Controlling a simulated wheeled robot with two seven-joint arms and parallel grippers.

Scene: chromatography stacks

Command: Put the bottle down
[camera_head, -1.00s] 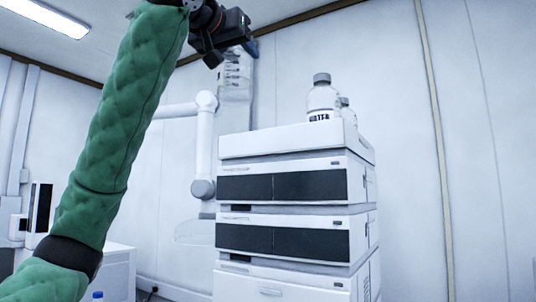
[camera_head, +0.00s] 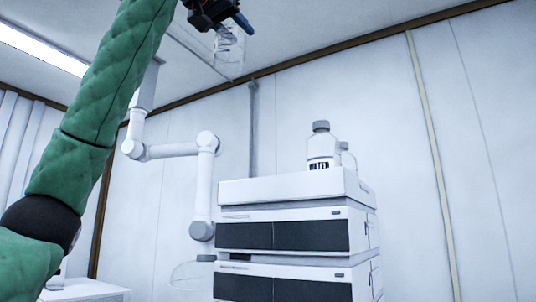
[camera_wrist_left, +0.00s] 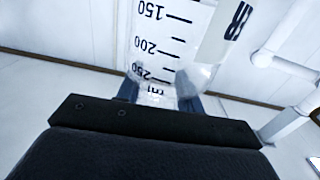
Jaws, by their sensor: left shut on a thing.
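My left gripper (camera_head: 231,22) is high at the top of the head view, left of and above the instrument stack. It is shut on a clear bottle (camera_head: 231,48) with dark graduation marks; the bottle is in the air, touching no surface. In the left wrist view the bottle (camera_wrist_left: 168,42) shows marks 150, 200 and 250 between the blue fingers (camera_wrist_left: 160,98), and part of a label with dark letters. My right gripper is not in view.
A white chromatography stack (camera_head: 290,192) stands at centre right. A water bottle (camera_head: 321,150) with a grey cap and a second bottle (camera_head: 347,158) behind it stand on its top. The top's left part looks free. A white jointed extraction arm (camera_head: 207,180) hangs beside the stack.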

